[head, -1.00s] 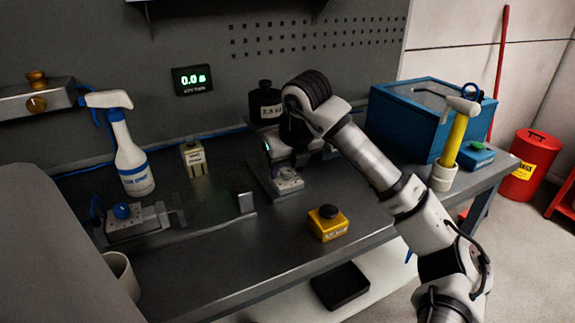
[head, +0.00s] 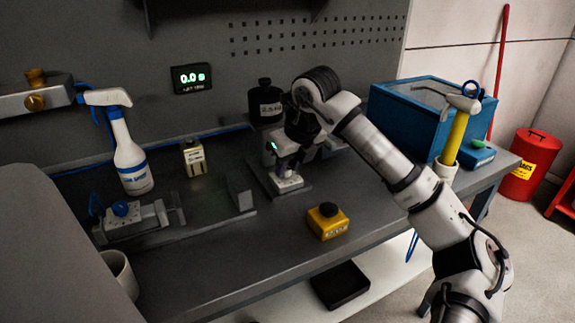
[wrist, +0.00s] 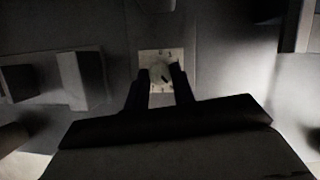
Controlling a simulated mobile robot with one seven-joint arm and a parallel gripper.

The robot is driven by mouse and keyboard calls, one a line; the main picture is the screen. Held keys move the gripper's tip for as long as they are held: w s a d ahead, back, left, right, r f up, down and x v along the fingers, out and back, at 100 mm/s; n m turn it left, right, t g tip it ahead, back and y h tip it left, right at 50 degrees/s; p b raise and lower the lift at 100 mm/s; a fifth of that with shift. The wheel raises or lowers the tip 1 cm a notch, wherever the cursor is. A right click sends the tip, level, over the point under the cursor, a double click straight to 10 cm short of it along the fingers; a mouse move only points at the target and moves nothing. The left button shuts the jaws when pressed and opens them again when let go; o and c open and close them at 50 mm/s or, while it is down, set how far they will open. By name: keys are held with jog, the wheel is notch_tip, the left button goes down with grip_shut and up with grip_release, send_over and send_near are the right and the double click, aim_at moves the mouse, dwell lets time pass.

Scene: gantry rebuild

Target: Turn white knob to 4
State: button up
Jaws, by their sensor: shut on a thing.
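The white knob (wrist: 164,74) sits on a small pale dial plate with number marks around it, seen between my fingers in the wrist view. The plate (head: 287,184) stands on a grey base on the bench in the head view. My gripper (wrist: 165,88) points down over it and is shut on the knob, one finger on each side. A dark pointer line shows on the knob, slanting. The numbers are too small and dim to read surely. In the head view my gripper hides most of the knob.
A yellow block with a black button (head: 327,221) stands at the bench's front edge. A black weight (head: 265,103) stands behind my gripper, and a blue box (head: 412,125) is to the right. A spray bottle (head: 131,160) and a blue-knobbed vise (head: 130,216) are at left.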

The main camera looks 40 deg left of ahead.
jog(key=shift+w+n+g, duration=0.15)
jog(key=shift+n+g, duration=0.45)
jog(key=shift+n, duration=0.9)
jog(key=o, duration=1)
jog(key=v, duration=1.3)
jog(key=shift+d+r+b, duration=0.3)
jog(key=shift+r+b, duration=0.05)
